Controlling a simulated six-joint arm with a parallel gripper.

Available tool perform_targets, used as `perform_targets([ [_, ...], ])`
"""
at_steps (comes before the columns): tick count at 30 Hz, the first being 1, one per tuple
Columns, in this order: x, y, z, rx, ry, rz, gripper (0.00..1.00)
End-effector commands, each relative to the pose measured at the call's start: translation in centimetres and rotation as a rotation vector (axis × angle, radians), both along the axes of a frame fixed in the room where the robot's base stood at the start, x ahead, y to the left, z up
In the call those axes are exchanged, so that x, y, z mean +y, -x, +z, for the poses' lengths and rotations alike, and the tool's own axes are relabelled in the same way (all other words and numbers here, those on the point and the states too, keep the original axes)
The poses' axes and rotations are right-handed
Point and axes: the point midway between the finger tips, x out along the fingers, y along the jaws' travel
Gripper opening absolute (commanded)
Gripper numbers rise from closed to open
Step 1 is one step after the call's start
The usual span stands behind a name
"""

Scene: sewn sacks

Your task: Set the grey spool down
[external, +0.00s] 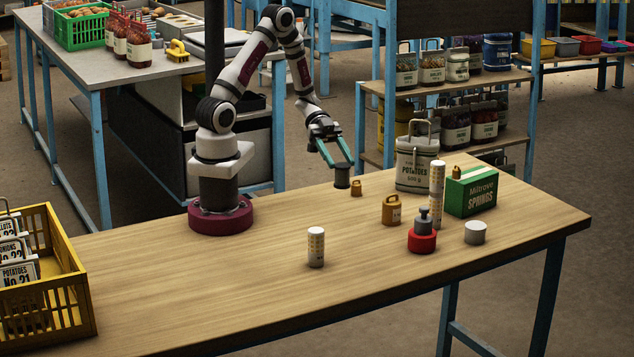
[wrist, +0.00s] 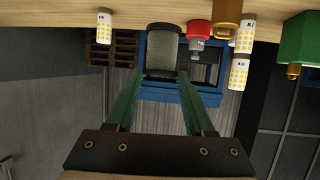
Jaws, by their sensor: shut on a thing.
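The grey spool (external: 342,176) is a short dark cylinder held between the green fingertips of my gripper (external: 341,168). In the external view it shows at the table's back edge, left of a small orange-brown weight; I cannot tell the gap under it. In the wrist view the spool (wrist: 162,50) sits between the two fingers of my gripper (wrist: 162,74), which are shut on its sides. The wooden table (external: 200,290) stretches in front of it; it also shows along the top of the wrist view (wrist: 140,30).
A small brown weight (external: 356,188) is close to the spool's right. Further right are a larger brown weight (external: 391,210), a red-based grey weight (external: 422,240), a pale cylinder (external: 475,233), a potato sack (external: 414,170) and a green box (external: 471,191). A patterned cylinder (external: 316,247) stands in front. The left-middle table is clear.

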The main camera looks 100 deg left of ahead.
Motion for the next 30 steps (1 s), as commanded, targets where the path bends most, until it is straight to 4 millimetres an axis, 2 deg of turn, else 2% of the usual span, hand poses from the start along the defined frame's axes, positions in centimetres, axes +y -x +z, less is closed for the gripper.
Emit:
perform_targets([
  [4, 0.0, 0.0, -3.3, 0.002, 0.004, 0.000, 0.00],
  [12, 0.0, 0.0, -8.6, 0.001, 0.000, 0.000, 0.00],
  [23, 0.0, 0.0, -9.3, 0.001, -0.002, 0.001, 0.00],
  [24, 0.0, 0.0, -9.3, 0.000, -0.002, 0.001, 0.60],
  [28, 0.0, 0.0, -9.2, 0.000, -0.002, 0.001, 0.83],
  [30, 0.0, 0.0, -9.2, 0.000, -0.002, 0.001, 0.83],
])
